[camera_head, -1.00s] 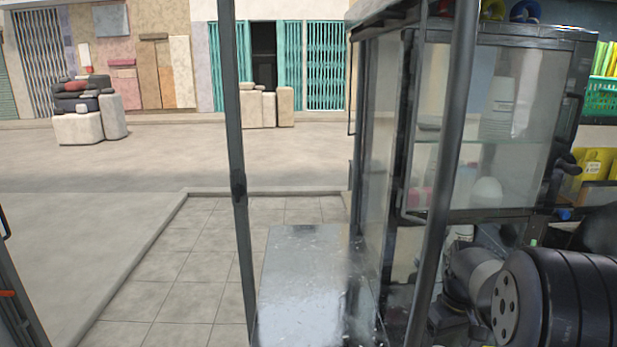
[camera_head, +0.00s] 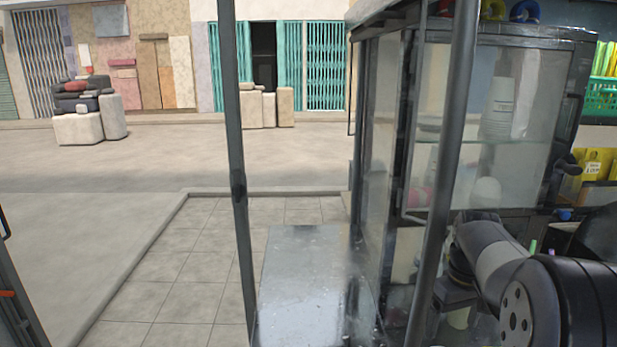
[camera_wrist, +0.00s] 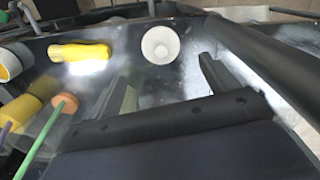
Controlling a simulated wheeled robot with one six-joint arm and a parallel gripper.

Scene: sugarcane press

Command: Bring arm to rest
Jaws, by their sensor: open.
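My gripper (camera_wrist: 168,76) shows in the wrist view with its two dark fingers apart and nothing between them. A white round cup or bowl (camera_wrist: 160,45) lies beyond the fingertips on a shiny metal surface, apart from them. In the head view my arm is at the lower right, in front of the glass cabinet (camera_head: 485,175). The gripper itself cannot be made out in the head view.
In the wrist view, a yellow handle-like object (camera_wrist: 80,52) and an orange-capped green stick (camera_wrist: 65,104) lie left. In the head view, a thin dark post (camera_head: 238,190) and metal counter (camera_head: 300,290) stand left of the cabinet. Tiled floor (camera_head: 190,255) is clear.

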